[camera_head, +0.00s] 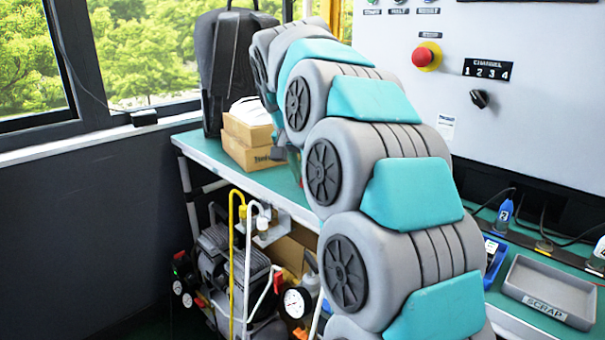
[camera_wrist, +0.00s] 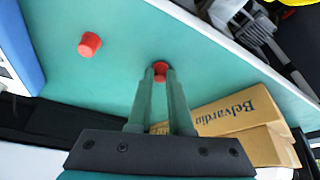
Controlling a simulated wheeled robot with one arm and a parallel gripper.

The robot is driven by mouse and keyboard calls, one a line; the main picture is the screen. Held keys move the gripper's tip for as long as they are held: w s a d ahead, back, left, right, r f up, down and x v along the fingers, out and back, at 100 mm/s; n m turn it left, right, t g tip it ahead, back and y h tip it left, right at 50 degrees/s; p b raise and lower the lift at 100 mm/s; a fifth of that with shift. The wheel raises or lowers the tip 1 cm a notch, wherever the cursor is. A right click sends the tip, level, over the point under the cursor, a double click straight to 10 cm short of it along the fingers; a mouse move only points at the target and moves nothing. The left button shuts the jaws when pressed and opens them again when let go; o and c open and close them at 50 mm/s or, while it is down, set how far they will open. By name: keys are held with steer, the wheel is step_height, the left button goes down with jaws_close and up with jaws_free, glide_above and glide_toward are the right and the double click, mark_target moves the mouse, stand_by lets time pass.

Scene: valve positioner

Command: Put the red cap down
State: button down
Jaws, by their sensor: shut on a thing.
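In the wrist view, a red cap (camera_wrist: 159,68) sits between the fingertips of my gripper (camera_wrist: 160,74), which is shut on it. Whether this cap touches the green bench top (camera_wrist: 130,35) beneath is not clear. A second red cap (camera_wrist: 90,44) is on the bench top, to the left of the fingers and apart from them. In the head view my arm hides most of the gripper and I cannot make out the caps.
A cardboard box (camera_wrist: 235,112) lies close to the right of my fingers in the wrist view. In the head view, stacked boxes (camera_head: 247,150) and a black backpack (camera_head: 228,70) stand at the bench's far end. A grey scrap tray (camera_head: 550,288) is at right.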

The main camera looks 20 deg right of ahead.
steer(key=c, duration=0.8)
jaws_free()
steer(key=shift+f, duration=0.1)
steer(key=shift+c, duration=0.2)
steer(key=v, duration=1.2)
